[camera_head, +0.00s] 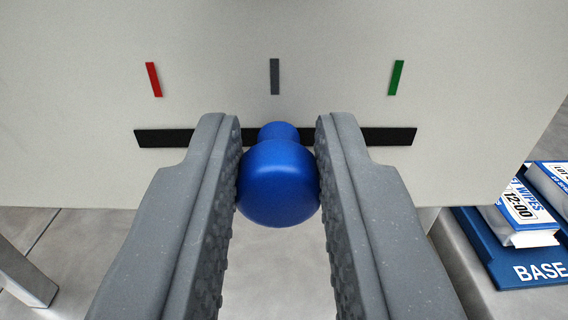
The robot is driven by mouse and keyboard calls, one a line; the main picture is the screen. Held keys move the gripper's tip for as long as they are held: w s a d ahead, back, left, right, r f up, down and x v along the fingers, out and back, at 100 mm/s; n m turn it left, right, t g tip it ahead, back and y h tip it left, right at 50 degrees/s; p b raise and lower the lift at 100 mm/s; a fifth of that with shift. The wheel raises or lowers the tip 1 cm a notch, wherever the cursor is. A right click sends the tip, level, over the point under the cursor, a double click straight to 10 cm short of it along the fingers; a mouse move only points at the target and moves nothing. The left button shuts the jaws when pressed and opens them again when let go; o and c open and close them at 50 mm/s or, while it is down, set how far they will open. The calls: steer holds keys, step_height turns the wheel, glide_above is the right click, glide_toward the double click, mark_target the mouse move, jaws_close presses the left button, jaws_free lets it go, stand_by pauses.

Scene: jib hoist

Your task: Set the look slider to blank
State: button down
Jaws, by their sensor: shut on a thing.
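The look slider's blue round knob (279,186) stands out from a pale panel (210,60), at the middle of a black horizontal slot (160,138). My gripper (279,185) is shut on the knob, with one grey studded finger on each side. Above the slot are three marks: a red one (153,79) at left, a grey one (275,76) in the middle and a green one (397,78) at right. The knob sits below the grey mark. My fingers hide parts of the slot. No word labels show beside the marks.
At the lower right, a blue tray (490,262) marked "BASE" holds packs of wipes (518,212) on a grey surface. A grey leg-like piece (25,280) shows at the lower left. The panel face around the slot is clear.

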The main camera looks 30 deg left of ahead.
steer(key=shift+f, duration=0.1)
steer(key=c, duration=1.2)
jaws_free()
steer(key=shift+c, duration=0.2)
steer(key=shift+s, duration=0.15)
steer(key=b+v, duration=0.7)
steer(key=v, duration=0.6)
steer(key=shift+s+d+b, duration=0.15)
steer(key=shift+d+b, duration=0.1)
steer(key=shift+b, duration=0.15)
